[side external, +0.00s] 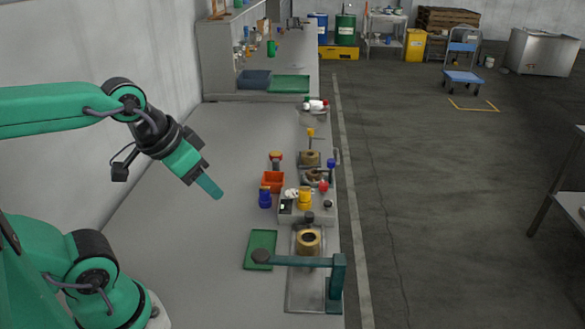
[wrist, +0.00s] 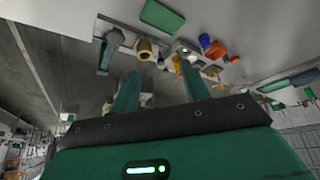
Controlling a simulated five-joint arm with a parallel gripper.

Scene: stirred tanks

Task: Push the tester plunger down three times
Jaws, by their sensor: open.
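A teal lever stand (side external: 337,280) sits on a grey plate at the bench's near right. Its horizontal bar ends at the left in a dark round knob (side external: 261,256), over the edge of a green mat (side external: 262,243). A brass cup (side external: 307,241) stands just behind the bar. Behind it is a grey box (side external: 287,207) with several coloured knobs. I cannot tell for certain which part is the tester plunger. My gripper (side external: 217,192) is in the air, left of these things and touching none. In the wrist view my gripper (wrist: 158,67) has its two teal fingers apart and empty.
An orange bin (side external: 273,181) and a blue container (side external: 265,198) stand left of the grey box. Brass fittings (side external: 310,158) lie farther back. A green tray (side external: 289,84) and dark blue tray (side external: 254,79) are at the far end. The bench's left side is clear.

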